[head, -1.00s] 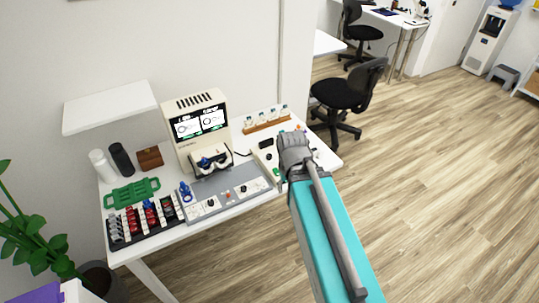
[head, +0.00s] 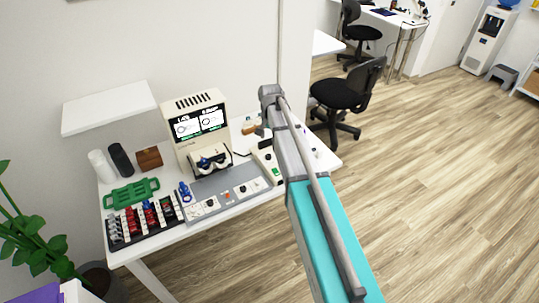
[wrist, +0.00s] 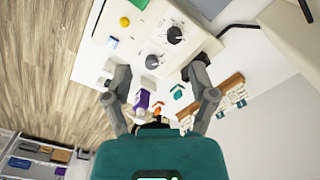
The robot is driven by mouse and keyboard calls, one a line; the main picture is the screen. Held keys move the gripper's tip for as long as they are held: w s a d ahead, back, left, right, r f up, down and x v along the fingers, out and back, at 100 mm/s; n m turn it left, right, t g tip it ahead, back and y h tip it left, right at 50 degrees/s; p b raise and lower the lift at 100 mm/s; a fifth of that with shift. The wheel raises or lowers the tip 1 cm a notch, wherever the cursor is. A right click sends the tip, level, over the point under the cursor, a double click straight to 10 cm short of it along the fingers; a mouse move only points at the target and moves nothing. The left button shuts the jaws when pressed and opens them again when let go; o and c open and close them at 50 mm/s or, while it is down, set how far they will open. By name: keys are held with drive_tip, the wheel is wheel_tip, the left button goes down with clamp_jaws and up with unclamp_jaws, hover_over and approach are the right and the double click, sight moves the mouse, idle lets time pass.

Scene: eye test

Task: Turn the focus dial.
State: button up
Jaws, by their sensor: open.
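In the wrist view, a pale control box (wrist: 140,35) carries a large black dial (wrist: 174,34) with a light mark and a smaller black dial (wrist: 152,62). I cannot tell from any label which is the focus dial. My gripper (wrist: 158,76) is open and empty, its fingers spread with the smaller dial between and beyond them. I cannot tell its height above the box. The head view shows the pale box (head: 262,166) beside my arm, which hides part of it and my fingers. A grey panel (head: 225,195) to its left also bears dark knobs.
The eye-test machine (head: 200,126) stands behind the grey panel. A wooden rack (wrist: 222,92) with small bottles is close to my right finger in the wrist view. A purple item (wrist: 142,100) lies near the left finger. An office chair (head: 340,95) stands beyond the table.

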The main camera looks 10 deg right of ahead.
drive_tip(key=m, duration=0.1)
hover_over(268, 155)
drive_tip(key=shift+f, duration=0.1)
idle(0.4)
wheel_tip(268, 155, down, 14)
drive_tip(key=b, duration=1.3)
drive_tip(key=shift+r+b, duration=0.25)
drive_tip(key=shift+b, duration=0.15)
